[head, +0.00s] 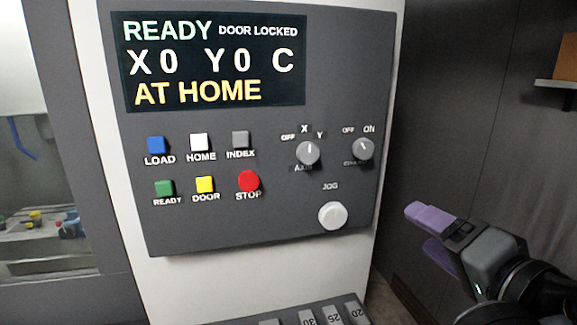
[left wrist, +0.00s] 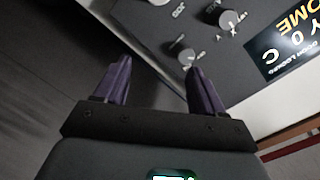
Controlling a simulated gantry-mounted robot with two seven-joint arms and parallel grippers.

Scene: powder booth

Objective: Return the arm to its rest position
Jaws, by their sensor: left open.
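My left gripper (head: 420,228) is at the lower right of the head view, to the right of the control panel (head: 260,222) and apart from it. Its purple fingers point left. In the left wrist view my left gripper (left wrist: 158,67) has its two fingers spread, with nothing between them. The panel shows beyond the fingers, with dark knobs and part of the display at the upper right. My right gripper is in neither view.
The display (head: 270,75) reads READY, DOOR LOCKED, X0 Y0 C, AT HOME. Several buttons, two selector knobs and a white jog knob (head: 332,215) stick out from the panel. A shelf (head: 556,92) with a brown box (head: 567,56) is at the upper right. Dark wall lies behind the gripper.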

